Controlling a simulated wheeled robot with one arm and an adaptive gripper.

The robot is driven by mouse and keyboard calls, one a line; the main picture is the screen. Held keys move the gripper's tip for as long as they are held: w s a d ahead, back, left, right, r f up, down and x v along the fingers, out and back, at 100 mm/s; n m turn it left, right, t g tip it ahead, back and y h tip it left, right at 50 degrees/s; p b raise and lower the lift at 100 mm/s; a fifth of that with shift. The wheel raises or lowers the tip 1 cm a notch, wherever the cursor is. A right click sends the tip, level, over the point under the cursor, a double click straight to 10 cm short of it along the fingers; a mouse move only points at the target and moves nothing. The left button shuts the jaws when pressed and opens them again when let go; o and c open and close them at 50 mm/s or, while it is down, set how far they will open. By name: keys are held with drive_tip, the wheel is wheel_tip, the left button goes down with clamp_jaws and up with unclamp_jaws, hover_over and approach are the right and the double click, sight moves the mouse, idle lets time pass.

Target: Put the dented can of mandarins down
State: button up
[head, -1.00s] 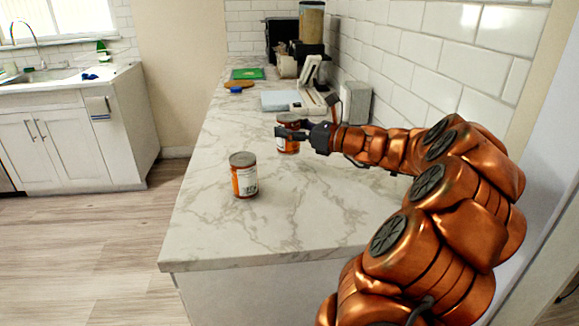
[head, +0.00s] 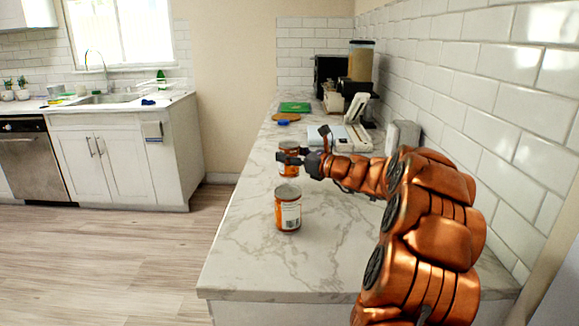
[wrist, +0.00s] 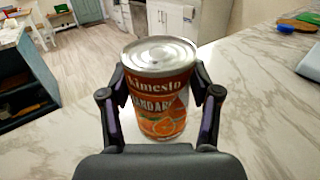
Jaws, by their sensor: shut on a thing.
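My gripper (head: 303,158) is shut on an orange-labelled can of mandarins (head: 288,160), held upright over the counter. In the wrist view the fingers grip both sides of this can (wrist: 160,92), with its silver lid up and an orange fruit on the label. I cannot tell whether its base touches the counter, and no clear dent shows. A second, similar orange can (head: 288,209) stands upright on the counter, nearer the camera than the held one. The white marbled counter (head: 250,255) lies under both.
A white and grey appliance (head: 352,133), a grey box (head: 403,136) and a blender-like container (head: 361,62) stand along the tiled wall. A green board (head: 294,107) and a round brown board (head: 286,117) lie farther back. The counter's front left is clear.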

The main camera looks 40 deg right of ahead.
sight(298, 167)
drive_tip(key=shift+w+f+b, duration=0.15)
drive_tip(key=shift+f+b, duration=0.15)
drive_tip(key=shift+f, duration=1.45)
drive_tip(key=o, duration=1.4)
drive_tip(key=shift+f, duration=0.15)
drive_tip(key=shift+o, duration=0.2)
drive_tip(key=v, duration=1.2)
